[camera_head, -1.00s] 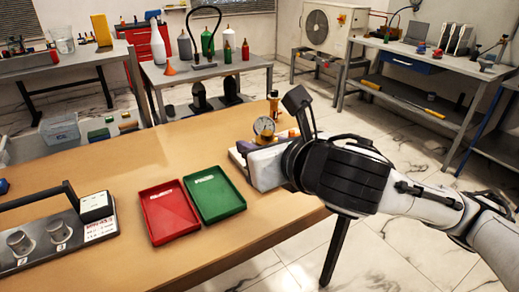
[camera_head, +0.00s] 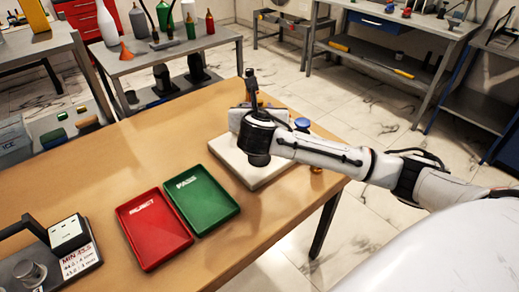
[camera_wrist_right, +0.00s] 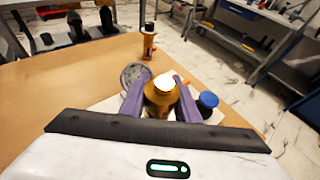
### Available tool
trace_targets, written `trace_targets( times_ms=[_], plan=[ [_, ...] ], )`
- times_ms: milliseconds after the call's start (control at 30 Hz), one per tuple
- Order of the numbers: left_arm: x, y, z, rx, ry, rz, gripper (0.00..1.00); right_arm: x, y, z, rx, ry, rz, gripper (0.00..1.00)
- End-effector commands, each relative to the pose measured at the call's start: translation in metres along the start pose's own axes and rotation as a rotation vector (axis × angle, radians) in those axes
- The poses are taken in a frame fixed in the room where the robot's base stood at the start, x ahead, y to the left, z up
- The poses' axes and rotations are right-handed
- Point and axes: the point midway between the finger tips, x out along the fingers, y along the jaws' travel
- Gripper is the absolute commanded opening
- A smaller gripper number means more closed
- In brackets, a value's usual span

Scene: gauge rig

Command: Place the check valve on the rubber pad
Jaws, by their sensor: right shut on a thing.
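My right gripper (camera_wrist_right: 158,82) is shut on a brass cylindrical part (camera_wrist_right: 160,97), which looks like the check valve. Its bright round top shows between the two purple fingers in the right wrist view. In the head view my wrist hides most of the gripper and the part. The gripper is over or just behind a pale square slab (camera_head: 250,177) near the table's far right edge. I cannot tell whether this slab is the rubber pad, nor whether the part touches anything beneath. My left gripper is not in view.
Red (camera_head: 153,230) and green (camera_head: 201,198) trays lie left of the slab. A grey fixture (camera_head: 45,258) is further left.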

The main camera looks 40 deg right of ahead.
Motion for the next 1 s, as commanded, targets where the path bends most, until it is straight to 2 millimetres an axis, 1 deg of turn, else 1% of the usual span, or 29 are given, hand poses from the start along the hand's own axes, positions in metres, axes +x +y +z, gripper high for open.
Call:
trace_targets(
  times_ms=[167, 200, 300, 467, 633, 700, 1000],
  plan=[
    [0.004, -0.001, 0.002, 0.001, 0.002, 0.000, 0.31, 0.012, -0.001, -0.028, -0.001, 0.003, -0.004, 0.03],
    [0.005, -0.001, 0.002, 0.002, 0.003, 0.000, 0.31, 0.015, -0.001, -0.036, -0.001, 0.004, -0.005, 0.03],
    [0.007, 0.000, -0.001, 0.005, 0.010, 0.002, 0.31, 0.021, -0.001, -0.051, 0.000, 0.002, -0.004, 0.03],
    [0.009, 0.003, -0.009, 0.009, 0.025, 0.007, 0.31, 0.027, -0.001, -0.064, 0.000, 0.002, -0.003, 0.03],
    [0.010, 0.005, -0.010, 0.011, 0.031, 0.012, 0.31, 0.036, -0.001, -0.087, 0.000, 0.002, -0.003, 0.03],
    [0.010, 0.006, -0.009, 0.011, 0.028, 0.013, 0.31, 0.038, -0.001, -0.091, 0.000, 0.001, -0.003, 0.03],
    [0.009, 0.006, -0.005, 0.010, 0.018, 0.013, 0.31, 0.038, -0.001, -0.092, 0.000, 0.001, -0.003, 0.03]
  ],
)
